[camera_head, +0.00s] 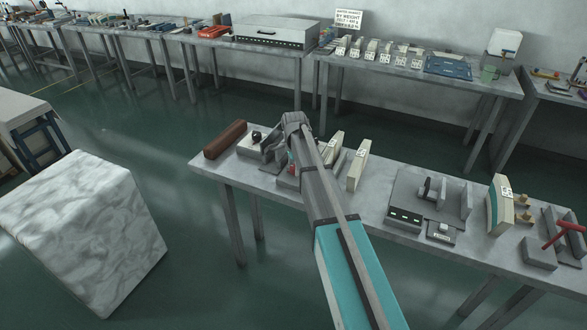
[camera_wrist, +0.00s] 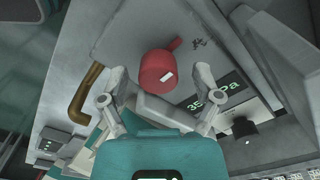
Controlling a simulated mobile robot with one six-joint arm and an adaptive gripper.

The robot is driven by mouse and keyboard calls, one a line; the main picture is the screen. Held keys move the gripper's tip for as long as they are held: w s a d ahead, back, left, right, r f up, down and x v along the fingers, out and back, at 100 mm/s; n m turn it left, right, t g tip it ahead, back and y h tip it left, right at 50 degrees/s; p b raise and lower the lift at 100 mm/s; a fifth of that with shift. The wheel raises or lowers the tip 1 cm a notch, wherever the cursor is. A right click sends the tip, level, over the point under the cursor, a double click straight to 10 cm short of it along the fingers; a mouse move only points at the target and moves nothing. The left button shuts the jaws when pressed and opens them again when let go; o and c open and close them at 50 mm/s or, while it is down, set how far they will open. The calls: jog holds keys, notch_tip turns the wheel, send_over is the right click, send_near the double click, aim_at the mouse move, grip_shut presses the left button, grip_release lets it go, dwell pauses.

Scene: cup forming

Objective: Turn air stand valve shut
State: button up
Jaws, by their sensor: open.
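My gripper (camera_wrist: 160,78) is open, with one finger on each side of the knob and visible gaps between. Nothing is held. A lit green display (camera_wrist: 212,94) is beside the knob; its text is partly hidden by a finger. In the head view my arm covers most of the stand, and only a small red patch (camera_head: 291,160) shows beside it.
In the wrist view a brass pipe (camera_wrist: 80,95) bends close to the left finger. In the head view the workbench (camera_head: 375,195) holds a brown roll (camera_head: 225,139), cream blocks (camera_head: 357,165) and a red T-handle (camera_head: 570,228). A marbled block (camera_head: 80,220) stands at left.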

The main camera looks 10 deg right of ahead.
jog(key=c, duration=1)
jog(key=shift+a, duration=0.15)
grip_shut()
